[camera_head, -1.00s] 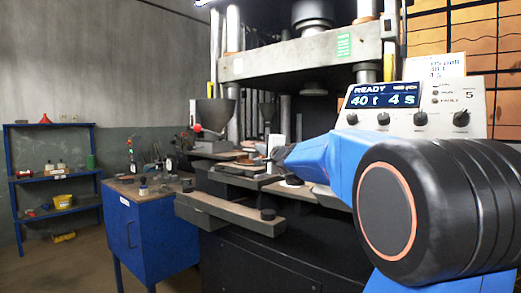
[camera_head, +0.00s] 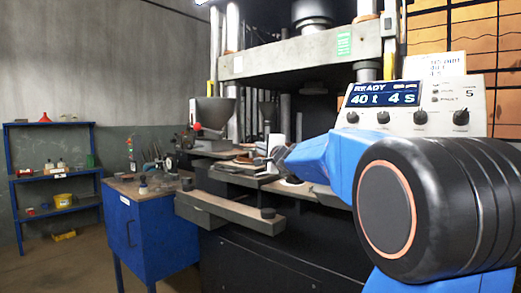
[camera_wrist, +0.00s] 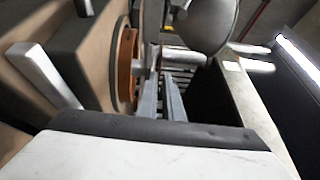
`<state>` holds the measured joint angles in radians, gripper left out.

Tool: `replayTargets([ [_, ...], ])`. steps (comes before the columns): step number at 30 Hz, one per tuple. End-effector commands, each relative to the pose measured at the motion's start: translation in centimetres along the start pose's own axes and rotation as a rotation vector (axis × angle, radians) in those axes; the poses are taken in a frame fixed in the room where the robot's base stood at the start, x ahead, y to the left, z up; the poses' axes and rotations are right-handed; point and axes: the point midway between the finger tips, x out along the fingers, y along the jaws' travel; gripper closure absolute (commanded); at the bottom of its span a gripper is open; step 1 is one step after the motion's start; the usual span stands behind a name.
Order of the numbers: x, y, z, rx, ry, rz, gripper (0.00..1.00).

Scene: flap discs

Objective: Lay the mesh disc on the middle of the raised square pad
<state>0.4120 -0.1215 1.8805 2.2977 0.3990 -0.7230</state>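My gripper (camera_wrist: 166,85) shows in the wrist view as two narrow grey fingers close together. I cannot tell whether anything thin is between them. In the head view it is small and mostly hidden behind my blue arm, near the press table. An orange-brown ring (camera_wrist: 126,65) on a tan surface lies beside the fingers in the wrist view. A pale round piece with a brownish rim (camera_head: 294,183) lies on the press table under my arm in the head view. I cannot make out the mesh disc or the raised square pad for certain.
The press (camera_head: 300,65) stands behind my arm, with a control panel (camera_head: 410,105) at right. A blue cabinet (camera_head: 150,230) with small items is at left, and a blue shelf (camera_head: 52,175) beyond.

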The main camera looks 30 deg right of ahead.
Motion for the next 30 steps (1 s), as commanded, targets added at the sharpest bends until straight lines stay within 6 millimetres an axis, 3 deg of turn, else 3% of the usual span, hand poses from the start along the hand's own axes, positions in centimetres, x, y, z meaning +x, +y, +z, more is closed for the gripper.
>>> replayTargets([
  [3, 0.0, 0.8, -0.1, 0.0, 0.002, 0.013, 0.79],
  [16, 0.1, 0.7, -0.1, 0.0, 0.002, 0.016, 0.79],
  [30, 0.6, -6.5, 0.1, -0.001, 0.0, 0.005, 0.79],
])
